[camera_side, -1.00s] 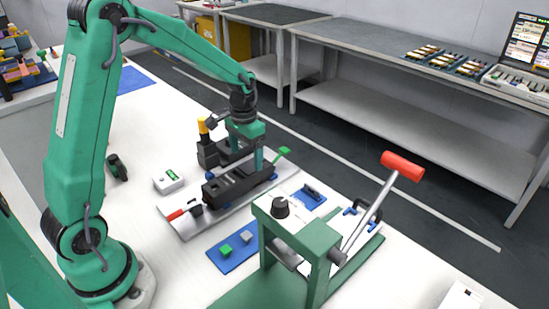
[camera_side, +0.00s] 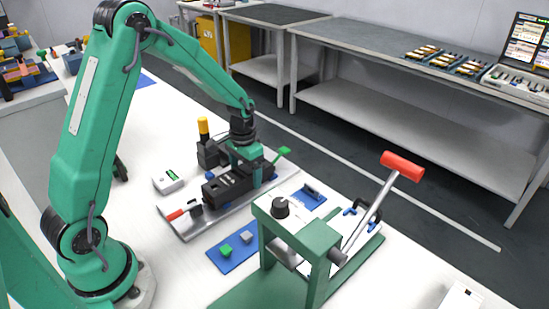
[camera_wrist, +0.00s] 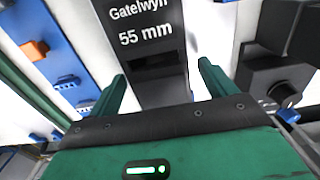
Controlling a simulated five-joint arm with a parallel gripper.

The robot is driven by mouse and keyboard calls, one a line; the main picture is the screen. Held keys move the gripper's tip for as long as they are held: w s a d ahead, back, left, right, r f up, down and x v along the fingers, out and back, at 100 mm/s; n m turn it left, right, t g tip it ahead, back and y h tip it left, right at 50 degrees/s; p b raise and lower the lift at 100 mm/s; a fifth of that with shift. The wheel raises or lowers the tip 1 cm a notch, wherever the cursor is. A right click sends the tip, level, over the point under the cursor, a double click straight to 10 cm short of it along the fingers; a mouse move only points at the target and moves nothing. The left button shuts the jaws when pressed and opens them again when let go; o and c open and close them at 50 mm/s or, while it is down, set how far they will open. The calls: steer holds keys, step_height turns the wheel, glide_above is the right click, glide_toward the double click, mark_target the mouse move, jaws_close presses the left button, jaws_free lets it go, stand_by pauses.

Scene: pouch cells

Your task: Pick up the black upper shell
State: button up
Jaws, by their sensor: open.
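A black block (camera_side: 228,187), seemingly the black upper shell, sits on the grey fixture plate (camera_side: 184,229) in the side view. In the wrist view, a black body printed "Gatelwyn 55 mm" (camera_wrist: 150,45) lies ahead and between my fingers. My gripper (camera_side: 252,172) is low over the far part of the black block, and the block partly hides its fingers. In the wrist view my gripper (camera_wrist: 161,72) is open, one green finger towards each side of the black body. Whether either finger touches it cannot be told.
A red-handled clamp (camera_side: 181,213) is at the plate's near end. A black unit with a yellow top (camera_side: 204,128) stands behind. A green press (camera_side: 300,235) with a red lever handle (camera_side: 402,166) stands to the right. A blue mat (camera_side: 228,262) and a small white device (camera_side: 168,182) lie nearby.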

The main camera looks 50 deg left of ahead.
mark_target(246, 170)
stand_by(0.4)
steer(key=c, duration=1.1)
steer(key=shift+r, duration=0.15)
steer(key=shift+r, duration=0.55)
steer(key=r, duration=0.3)
steer(key=shift+d+r, duration=0.1)
steer(key=shift+d, duration=0.25)
steer(key=s+d+r, duration=0.1)
steer(key=d+r, duration=0.1)
steer(key=d, duration=0.1)
steer(key=s+d+r, duration=0.1)
steer(key=d+r, duration=0.1)
steer(key=d, duration=0.2)
steer(key=s+d+r, duration=0.2)
steer(key=d, duration=0.1)
steer(key=shift+d+r, duration=0.15)
steer(key=shift+r, duration=0.05)
